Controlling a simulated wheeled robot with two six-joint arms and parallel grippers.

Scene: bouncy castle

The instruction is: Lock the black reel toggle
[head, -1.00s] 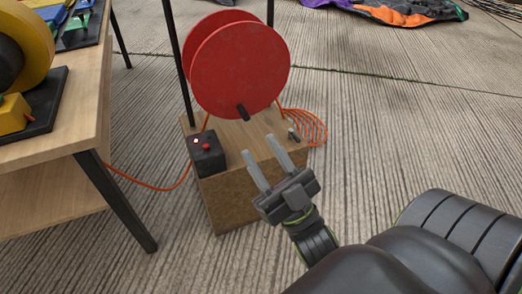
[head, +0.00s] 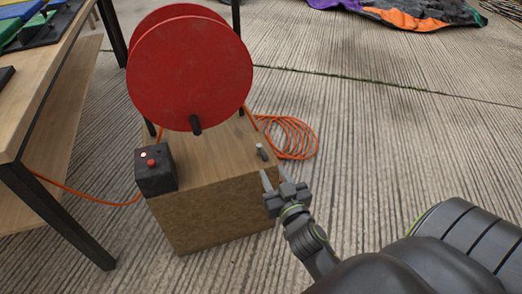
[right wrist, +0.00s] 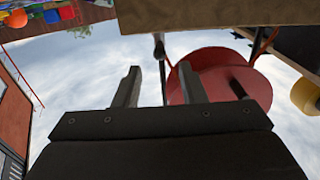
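The black reel toggle (head: 262,153) is a small dark lever with a pale tip. It stands on top of the wooden box (head: 215,215), near its right edge, beside the red reel (head: 190,75). My right gripper (head: 275,174) is open and empty at the box's right front corner, just nearer to me than the toggle and apart from it. In the right wrist view, upside down, a dark upright piece that looks like the toggle (right wrist: 159,47) shows between the open fingers (right wrist: 160,75). My left gripper is not in view.
A black control box (head: 156,170) with a red button sits at the box's left front. A coiled orange cable (head: 290,137) lies on the floor behind right. A wooden table (head: 55,85) stands at the left.

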